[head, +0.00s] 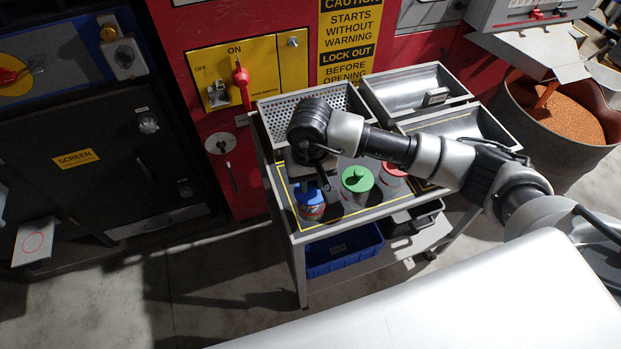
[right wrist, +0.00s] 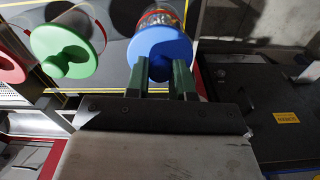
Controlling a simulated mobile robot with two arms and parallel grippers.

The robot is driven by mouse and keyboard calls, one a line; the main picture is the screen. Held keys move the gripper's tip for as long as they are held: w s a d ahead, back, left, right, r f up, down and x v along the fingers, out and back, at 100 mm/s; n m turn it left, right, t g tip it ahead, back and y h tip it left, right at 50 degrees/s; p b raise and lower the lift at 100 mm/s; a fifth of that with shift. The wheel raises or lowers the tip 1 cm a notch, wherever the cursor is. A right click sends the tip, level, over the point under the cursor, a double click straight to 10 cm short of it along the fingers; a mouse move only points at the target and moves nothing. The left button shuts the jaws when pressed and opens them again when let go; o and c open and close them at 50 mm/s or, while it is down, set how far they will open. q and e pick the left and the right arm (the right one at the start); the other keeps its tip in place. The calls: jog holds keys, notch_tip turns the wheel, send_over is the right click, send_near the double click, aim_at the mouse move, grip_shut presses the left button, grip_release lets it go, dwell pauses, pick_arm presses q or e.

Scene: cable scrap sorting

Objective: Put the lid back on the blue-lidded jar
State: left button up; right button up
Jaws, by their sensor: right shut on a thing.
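The blue lid (head: 306,195) is at the mouth of a clear jar (head: 312,212) with mixed contents, at the left front of the cart's top. In the right wrist view the blue lid (right wrist: 146,45) covers the near end of the jar (right wrist: 160,17). I cannot tell whether it is fully seated or slightly above the rim. My right gripper (head: 316,182) points down over the jar. Its two green fingers (right wrist: 160,68) are shut on the knob of the blue lid. My left gripper is not in view.
A green-lidded jar (head: 357,180) and a red-lidded jar (head: 392,171) stand to the right of the blue lid. Metal trays (head: 412,90) line the cart's back. A blue bin (head: 343,251) sits on the lower shelf. A red machine panel (head: 215,130) stands behind.

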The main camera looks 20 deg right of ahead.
jog(key=shift+b, duration=0.45)
dwell(0.5)
jog(key=o, duration=1.4)
jog(key=shift+o, duration=0.2)
jog(key=shift+r+p, duration=1.25)
jog(key=shift+r, duration=2.25)
grip_shut()
